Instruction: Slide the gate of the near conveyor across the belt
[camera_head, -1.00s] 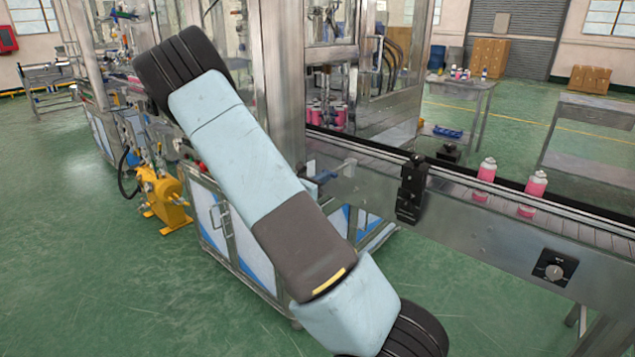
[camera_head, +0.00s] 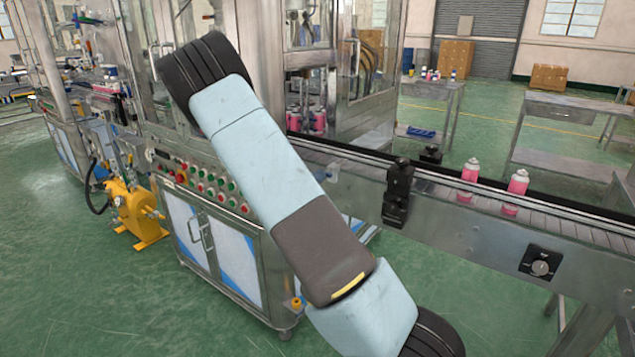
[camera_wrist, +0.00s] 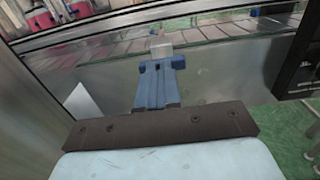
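The near conveyor (camera_head: 470,228) runs along the right half of the head view with its slatted belt. A small pale metal piece, which looks like the gate (camera_head: 333,172), stands at the belt's near edge just right of my arm. In the wrist view the gate (camera_wrist: 161,46) shows as a grey metal tab right at my fingertips, against the belt's near rail. My gripper (camera_wrist: 160,66) has blue fingers close together and appears shut on the tab; the exact contact is partly hidden. In the head view my arm hides my gripper.
A black bracket (camera_head: 398,193) stands on the conveyor side to the right of the gate. Two pink cans (camera_head: 470,178) (camera_head: 516,190) stand on the belt farther right. A black knob box (camera_head: 541,263) is on the side panel. A cabinet with buttons (camera_head: 215,240) stands left.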

